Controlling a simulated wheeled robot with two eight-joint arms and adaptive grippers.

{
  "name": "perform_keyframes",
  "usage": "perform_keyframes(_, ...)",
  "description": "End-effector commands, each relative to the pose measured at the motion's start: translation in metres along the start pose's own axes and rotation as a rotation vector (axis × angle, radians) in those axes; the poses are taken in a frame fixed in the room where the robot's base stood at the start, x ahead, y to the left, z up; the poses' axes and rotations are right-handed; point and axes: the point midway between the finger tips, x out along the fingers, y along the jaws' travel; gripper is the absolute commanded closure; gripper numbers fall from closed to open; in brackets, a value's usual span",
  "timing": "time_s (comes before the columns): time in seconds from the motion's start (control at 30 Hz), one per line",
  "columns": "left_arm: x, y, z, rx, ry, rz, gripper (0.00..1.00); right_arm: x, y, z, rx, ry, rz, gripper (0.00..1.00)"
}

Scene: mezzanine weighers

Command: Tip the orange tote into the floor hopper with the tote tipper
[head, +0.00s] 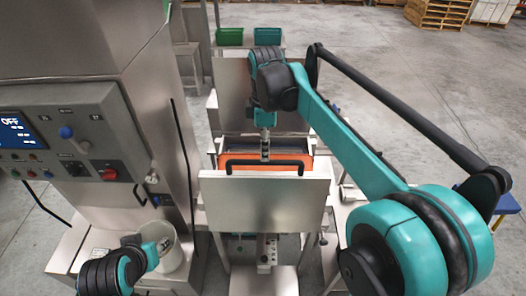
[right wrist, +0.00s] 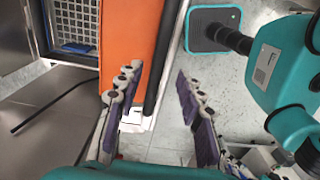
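The orange tote (head: 280,168) sits in the steel tote tipper (head: 265,205), behind its front plate, in the middle of the head view. My right gripper (head: 265,152) points down at the tote. In the right wrist view its fingers (right wrist: 157,105) are apart, with an orange wall (right wrist: 130,35) and a black edge (right wrist: 160,60) showing ahead of and between them. Nothing is visibly clamped. My left gripper (head: 165,245) is low at the left, by a white bucket (head: 172,262); its fingers are too small to read.
A steel column with a control panel (head: 70,135) stands at the left, its screen (head: 15,130) reading OFF. Green bins (head: 229,36) stand on a bench behind. Pallets (head: 437,14) are at the back right. Open floor (head: 390,70) lies behind my right arm.

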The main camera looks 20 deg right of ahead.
Motion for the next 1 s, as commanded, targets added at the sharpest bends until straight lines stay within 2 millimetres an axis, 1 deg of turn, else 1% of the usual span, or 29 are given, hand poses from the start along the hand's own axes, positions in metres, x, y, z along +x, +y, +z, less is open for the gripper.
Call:
perform_keyframes(0.1,-0.003,0.0,-0.003,0.0,0.0,0.0,0.62,0.02,0.0,0.0,0.001,0.001,0.001,0.62)
perform_keyframes(0.2,-0.005,0.0,-0.004,0.0,0.0,0.0,0.62,0.033,0.0,0.0,0.001,0.001,0.001,0.62)
perform_keyframes(0.3,-0.006,0.0,-0.004,0.0,0.0,0.0,0.62,0.042,0.0,0.0,0.002,0.001,0.001,0.62)
perform_keyframes(0.4,-0.006,0.0,-0.005,0.0,0.0,0.0,0.62,0.046,0.0,0.0,0.002,0.001,0.001,0.62)
perform_keyframes(0.63,-0.006,0.0,-0.004,0.0,0.0,0.0,0.62,0.047,0.0,0.0,0.002,0.001,0.001,0.62)
perform_keyframes(0.67,-0.006,0.0,-0.004,0.0,0.0,0.0,0.62,0.047,0.0,0.0,0.002,0.001,0.001,0.7)
perform_keyframes(0.7,-0.006,0.0,-0.004,0.0,0.0,0.0,0.62,0.047,0.0,0.0,0.002,0.001,0.001,0.81)
perform_keyframes(0.77,-0.006,0.0,-0.004,0.0,0.0,0.0,0.62,0.047,0.0,0.0,0.002,0.001,0.001,0.97)
perform_keyframes(0.8,-0.006,0.0,-0.004,0.0,0.0,0.0,0.62,0.047,0.0,0.0,0.002,0.001,0.001,1.0)
perform_keyframes(1.0,-0.006,0.0,-0.004,0.0,0.0,0.0,0.62,0.047,0.0,0.0,0.002,0.001,0.002,1.0)
